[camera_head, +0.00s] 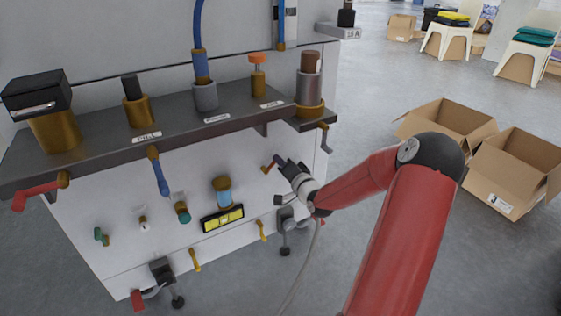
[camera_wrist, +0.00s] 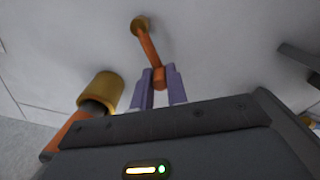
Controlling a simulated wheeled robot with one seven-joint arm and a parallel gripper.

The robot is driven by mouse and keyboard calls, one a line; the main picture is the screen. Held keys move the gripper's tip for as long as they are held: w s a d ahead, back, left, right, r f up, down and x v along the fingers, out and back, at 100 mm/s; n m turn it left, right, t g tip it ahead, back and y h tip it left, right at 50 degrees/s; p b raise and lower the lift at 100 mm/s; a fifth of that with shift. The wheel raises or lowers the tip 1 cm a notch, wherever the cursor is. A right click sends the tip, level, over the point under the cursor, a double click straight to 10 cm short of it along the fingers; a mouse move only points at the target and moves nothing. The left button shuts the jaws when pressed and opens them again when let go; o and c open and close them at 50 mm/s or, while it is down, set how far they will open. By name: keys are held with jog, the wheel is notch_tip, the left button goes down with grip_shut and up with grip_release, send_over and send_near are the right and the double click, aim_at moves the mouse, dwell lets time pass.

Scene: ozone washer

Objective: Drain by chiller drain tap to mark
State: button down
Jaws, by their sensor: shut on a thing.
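My gripper (camera_head: 279,162) is at the front panel of the white washer cabinet (camera_head: 110,225), below the right part of its dark shelf. It is shut on a small copper-orange lever (camera_head: 268,168). In the wrist view the lever (camera_wrist: 150,50) runs from a round brass hub (camera_wrist: 140,24) on the panel down to its end between my two purple-grey fingers (camera_wrist: 159,80). No readable label shows whether this lever is the chiller drain tap. A blue sight glass with a brass top (camera_head: 222,191) stands above a yellow level gauge (camera_head: 222,218); no mark can be read.
A brass cylinder (camera_wrist: 101,90) is close to my gripper at left in the wrist view. Two yellow levers (camera_head: 195,260) (camera_head: 262,230) sit low on the panel. A red-handled lever (camera_head: 40,191) is at far left. Open cardboard boxes (camera_head: 515,170) stand on the floor at right.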

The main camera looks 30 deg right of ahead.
jog(key=shift+f, duration=0.1)
dwell(0.3)
jog(key=c, duration=1.4)
grip_release()
jog(key=s, duration=0.8)
jog(key=shift+d, duration=0.2)
